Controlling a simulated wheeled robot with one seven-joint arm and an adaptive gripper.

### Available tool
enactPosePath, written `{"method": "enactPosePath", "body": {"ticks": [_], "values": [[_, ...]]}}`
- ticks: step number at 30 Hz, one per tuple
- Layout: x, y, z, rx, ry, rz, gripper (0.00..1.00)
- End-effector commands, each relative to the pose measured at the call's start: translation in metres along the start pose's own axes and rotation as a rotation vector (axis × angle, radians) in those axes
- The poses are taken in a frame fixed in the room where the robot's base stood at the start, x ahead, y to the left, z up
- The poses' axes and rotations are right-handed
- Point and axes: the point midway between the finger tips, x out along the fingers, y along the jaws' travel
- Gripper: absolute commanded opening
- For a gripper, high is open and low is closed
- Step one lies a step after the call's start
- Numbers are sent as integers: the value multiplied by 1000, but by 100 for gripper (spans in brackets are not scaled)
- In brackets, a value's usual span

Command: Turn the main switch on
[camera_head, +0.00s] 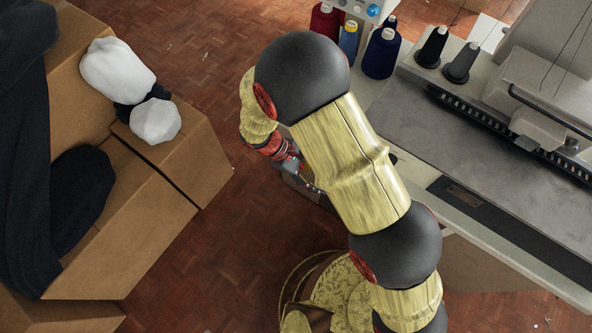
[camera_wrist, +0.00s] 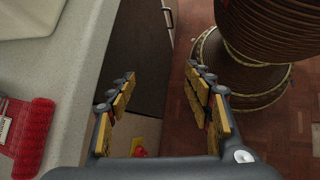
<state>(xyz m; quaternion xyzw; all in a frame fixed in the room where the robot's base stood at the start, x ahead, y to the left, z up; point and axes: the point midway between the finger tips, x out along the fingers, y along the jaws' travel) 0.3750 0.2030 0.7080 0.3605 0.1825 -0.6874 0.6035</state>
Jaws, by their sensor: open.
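My gripper (camera_wrist: 160,76) is open and empty in the wrist view, with its two black and yellow fingers spread apart. A small red part (camera_wrist: 139,152) on a pale yellow surface shows low between the fingers, near the left finger's base. It may be the main switch, but it is partly cut off by my gripper's body, and its setting cannot be told. In the head view my gripper (camera_head: 312,183) is beside the table's left edge, mostly hidden by my arm. The switch cannot be made out there.
The machine table (camera_head: 420,145) fills the right side, with thread cones (camera_head: 381,53) at its back. Cardboard boxes (camera_head: 150,215) stand at left. Bare floor (camera_head: 205,265) lies between.

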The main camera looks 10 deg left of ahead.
Motion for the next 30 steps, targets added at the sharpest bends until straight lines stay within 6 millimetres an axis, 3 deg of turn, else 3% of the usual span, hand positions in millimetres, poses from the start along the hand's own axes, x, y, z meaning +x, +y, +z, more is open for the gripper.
{"method": "enactPosePath", "body": {"ticks": [1, 3, 11, 18, 24, 30], "values": [[13, -3, -22, -62, -44, 55, 51], [25, 4, -46, -139, -103, 146, 51], [60, 23, -146, -401, -309, 530, 51], [88, 10, -237, -588, -461, 903, 51], [102, -11, -286, -674, -528, 1134, 51], [107, -19, -302, -700, -550, 1224, 51]]}}
